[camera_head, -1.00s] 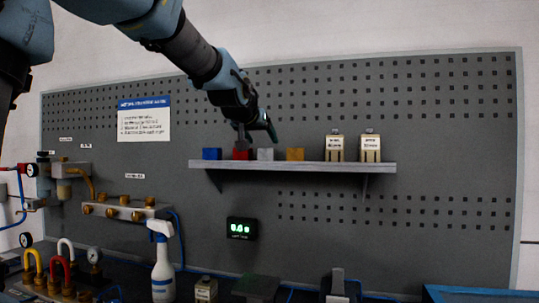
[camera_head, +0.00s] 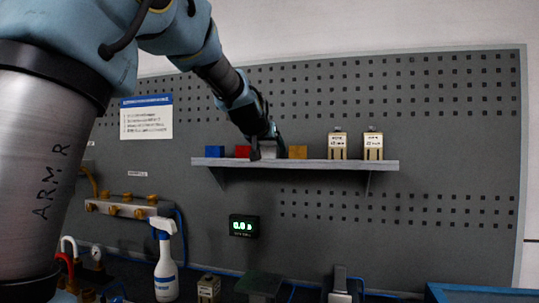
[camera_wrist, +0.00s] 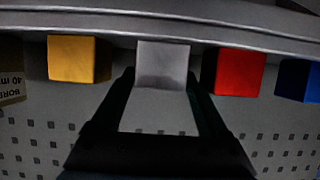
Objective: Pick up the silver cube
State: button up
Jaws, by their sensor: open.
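The silver cube (camera_head: 268,153) sits on the wall shelf (camera_head: 330,164), between the red cube (camera_head: 243,151) and the yellow cube (camera_head: 298,152). My gripper (camera_head: 268,148) is at the silver cube, with one finger on each side of it. In the wrist view, the silver cube (camera_wrist: 163,62) is between the fingertips of my open gripper (camera_wrist: 162,80). I cannot tell whether either finger touches it. The gripper partly hides the cube in the head view.
A blue cube (camera_head: 214,151) stands left of the red one. Two labelled blocks (camera_head: 337,146) (camera_head: 373,146) stand farther right. A perforated wall panel (camera_head: 450,130) is behind the shelf. A spray bottle (camera_head: 165,265) and a lit display (camera_head: 244,226) are below.

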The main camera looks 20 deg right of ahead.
jog(key=shift+c, duration=0.2)
grip_shut()
jog(key=shift+r, duration=0.1)
jog(key=shift+r, duration=0.1)
